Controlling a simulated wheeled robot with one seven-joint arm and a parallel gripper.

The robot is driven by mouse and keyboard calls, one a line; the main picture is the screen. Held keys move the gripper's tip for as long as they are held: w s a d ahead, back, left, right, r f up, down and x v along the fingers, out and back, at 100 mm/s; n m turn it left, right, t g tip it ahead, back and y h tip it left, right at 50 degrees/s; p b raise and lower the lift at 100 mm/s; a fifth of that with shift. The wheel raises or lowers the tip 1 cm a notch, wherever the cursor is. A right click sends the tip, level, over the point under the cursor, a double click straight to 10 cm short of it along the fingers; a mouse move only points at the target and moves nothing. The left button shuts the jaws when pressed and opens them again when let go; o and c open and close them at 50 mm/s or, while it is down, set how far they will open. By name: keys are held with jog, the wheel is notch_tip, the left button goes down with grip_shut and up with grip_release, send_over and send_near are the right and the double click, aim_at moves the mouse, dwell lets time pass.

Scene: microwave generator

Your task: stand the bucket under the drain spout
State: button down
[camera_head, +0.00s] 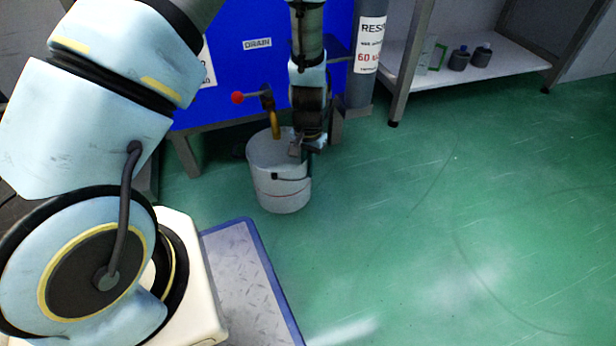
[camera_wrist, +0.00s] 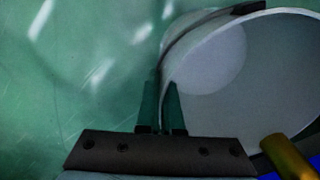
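The light grey bucket (camera_head: 279,185) stands upright on the green floor in front of the blue tank. The brass drain spout (camera_head: 275,124) points down at the bucket's open top, over its rear part. In the wrist view the spout (camera_wrist: 287,158) shows at the lower right, beside the bucket's open mouth (camera_wrist: 262,90). My gripper (camera_head: 300,149) is at the bucket's right upper rim. In the wrist view my gripper's fingers (camera_wrist: 161,105) are close together, one on each side of the rim. The head view hides the fingertips' contact.
A red-knobbed valve lever (camera_head: 237,98) sticks out left of the spout. A grey resin pipe (camera_head: 366,65) stands at the right. A blue-edged plate (camera_head: 245,270) lies in front. A shelf (camera_head: 470,67) holds small containers. The floor at right is clear.

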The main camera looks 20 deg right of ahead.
notch_tip(320, 180, down, 3)
jog(key=shift+f+b, duration=0.1)
jog(key=shift+b, duration=0.7)
jog(key=shift+r, duration=0.2)
jog(key=shift+f, duration=0.1)
jog(key=c, duration=1.5)
grip_release()
jog(key=shift+f, duration=0.1)
jog(key=shift+c, duration=0.2)
jog(key=o, duration=0.5)
jog(key=shift+c, duration=0.2)
